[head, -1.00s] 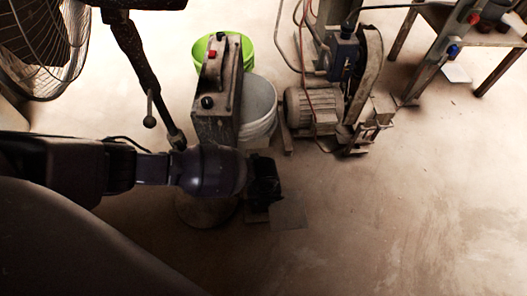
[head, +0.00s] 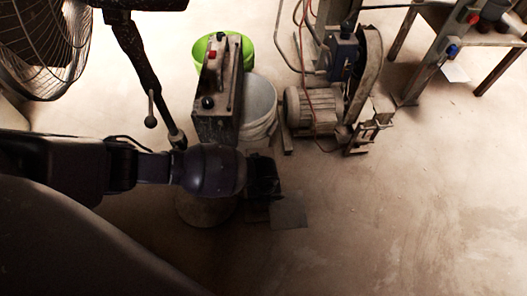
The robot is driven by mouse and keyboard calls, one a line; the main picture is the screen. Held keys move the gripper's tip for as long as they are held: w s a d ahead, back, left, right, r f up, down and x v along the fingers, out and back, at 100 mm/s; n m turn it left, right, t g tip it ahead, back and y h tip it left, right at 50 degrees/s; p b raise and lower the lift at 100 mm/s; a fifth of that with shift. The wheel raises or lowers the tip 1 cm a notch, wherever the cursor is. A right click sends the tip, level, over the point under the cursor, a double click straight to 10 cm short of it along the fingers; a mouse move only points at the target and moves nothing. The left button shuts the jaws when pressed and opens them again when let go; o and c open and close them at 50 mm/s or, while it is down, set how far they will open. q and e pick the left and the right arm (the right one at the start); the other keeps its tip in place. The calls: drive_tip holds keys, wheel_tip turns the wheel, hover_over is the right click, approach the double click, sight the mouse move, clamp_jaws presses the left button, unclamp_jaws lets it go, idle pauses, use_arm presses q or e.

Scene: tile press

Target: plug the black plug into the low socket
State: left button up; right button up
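My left arm comes in from the left, and its dark gripper (head: 264,178) hangs over the floor in front of the white bucket. Its fingers are too dark to tell whether they are open or shut, or whether they hold anything. I cannot make out the black plug. On the slanted post at the upper right sit a blue socket-like fitting (head: 453,50) and, higher up, a red one (head: 473,17). The blue one is the lower of the two and far from my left gripper. My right gripper is not in view.
A grey control box (head: 217,120) with a red button stands beside a green bucket (head: 204,48) and a white bucket (head: 262,110). A motor (head: 312,108) with a belt guard stands right of them. A fan (head: 45,45) is at upper left. The floor at lower right is clear.

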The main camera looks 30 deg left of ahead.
use_arm(q)
drive_tip(key=shift+w+a, duration=0.2)
drive_tip(key=shift+w, duration=0.1)
idle(0.5)
